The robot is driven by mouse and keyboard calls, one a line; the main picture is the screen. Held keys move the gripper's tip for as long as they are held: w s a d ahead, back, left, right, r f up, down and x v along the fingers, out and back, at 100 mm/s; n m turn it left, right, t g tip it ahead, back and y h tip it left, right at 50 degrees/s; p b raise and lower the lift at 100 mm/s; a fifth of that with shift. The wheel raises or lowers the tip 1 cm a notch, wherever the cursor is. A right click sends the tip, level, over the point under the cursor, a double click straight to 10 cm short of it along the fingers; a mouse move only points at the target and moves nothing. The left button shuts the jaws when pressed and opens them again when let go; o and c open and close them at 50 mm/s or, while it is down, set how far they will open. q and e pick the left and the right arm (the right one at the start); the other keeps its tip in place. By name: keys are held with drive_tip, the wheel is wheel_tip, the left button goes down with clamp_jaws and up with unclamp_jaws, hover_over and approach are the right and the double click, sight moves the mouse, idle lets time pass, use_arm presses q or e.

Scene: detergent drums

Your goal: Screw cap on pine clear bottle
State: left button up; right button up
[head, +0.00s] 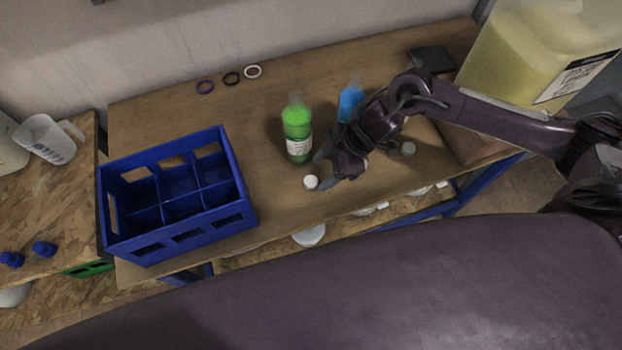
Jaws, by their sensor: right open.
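A clear bottle with green liquid (297,131) and a white label stands upright on the wooden table; no cap shows on its neck. I take it for the pine bottle, but cannot read the label. A white cap (311,182) is on the table side in front of the bottle. My right gripper (321,168) is open, its fingertips close beside this cap; I cannot tell whether they touch it. A bottle with blue liquid (351,99) stands behind my right wrist, partly hidden. My left gripper is out of view.
A blue divided crate (240,207) stands at the table's left. A large yellow-liquid container (530,55) is at the back right. The table between crate and green bottle is clear.

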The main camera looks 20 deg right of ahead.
sight(312, 181)
drive_tip(key=p+x, duration=0.1)
drive_tip(key=x, duration=0.3)
drive_tip(key=shift+w+f, duration=0.1)
drive_tip(key=shift+f, duration=0.2)
drive_tip(key=c, duration=1.1)
